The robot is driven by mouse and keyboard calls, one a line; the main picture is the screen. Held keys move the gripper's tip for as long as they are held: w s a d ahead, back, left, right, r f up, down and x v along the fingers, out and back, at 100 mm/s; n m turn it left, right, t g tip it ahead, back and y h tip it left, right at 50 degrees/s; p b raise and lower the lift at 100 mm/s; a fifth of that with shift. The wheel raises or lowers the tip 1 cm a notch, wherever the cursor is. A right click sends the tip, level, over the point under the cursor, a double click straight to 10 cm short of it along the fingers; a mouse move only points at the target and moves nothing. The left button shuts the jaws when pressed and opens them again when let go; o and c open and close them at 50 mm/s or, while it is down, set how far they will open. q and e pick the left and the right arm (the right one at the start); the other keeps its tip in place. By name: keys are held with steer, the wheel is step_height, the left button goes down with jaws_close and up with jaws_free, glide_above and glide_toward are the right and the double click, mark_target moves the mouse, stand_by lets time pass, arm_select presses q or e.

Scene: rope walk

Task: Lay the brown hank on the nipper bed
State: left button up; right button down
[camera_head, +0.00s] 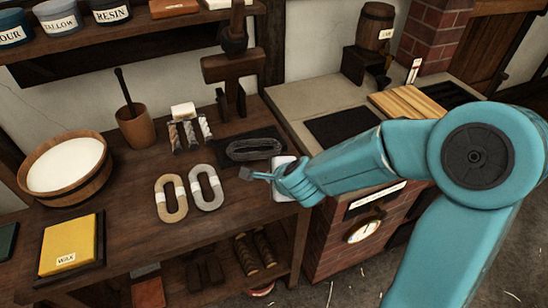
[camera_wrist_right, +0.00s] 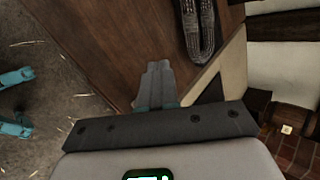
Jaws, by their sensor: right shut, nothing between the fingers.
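The brown hank (camera_head: 171,198), a tan oval loop with a pale band, lies on the wooden bench. A grey hank (camera_head: 206,187) lies just right of it, close alongside. Behind them a dark flat slab (camera_head: 228,135) carries a dark hank (camera_head: 255,149). This slab may be the nipper bed, but I cannot tell for sure. My right gripper (camera_head: 246,174) is shut and empty above the bench, right of the grey hank and in front of the slab. The right wrist view shows its closed fingers (camera_wrist_right: 158,72) and the dark hank (camera_wrist_right: 197,28) beyond them. My left gripper is not in view.
A tub of white stuff (camera_head: 66,165), a mortar (camera_head: 136,125), a wax block (camera_head: 67,244) and small bundles (camera_head: 189,133) stand on the bench. A brick stove (camera_head: 345,237) adjoins at right.

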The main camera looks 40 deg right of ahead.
steer(key=s+d+r+m, duration=0.2)
steer(key=d+m, duration=0.2)
steer(key=m, duration=1.1)
steer(key=b+x, duration=0.4)
steer(key=x, duration=0.5)
steer(key=shift+w+f, duration=0.1)
steer(key=shift+w, duration=0.15)
steer(key=w, duration=0.1)
steer(key=p, duration=0.1)
steer(key=w+p, duration=0.1)
steer(key=shift+w+d+r, duration=0.35)
steer(key=shift+r, duration=0.05)
steer(key=shift+w+d, duration=0.1)
steer(key=shift+w, duration=0.3)
steer(key=shift+f, duration=0.1)
steer(key=shift+w, duration=0.15)
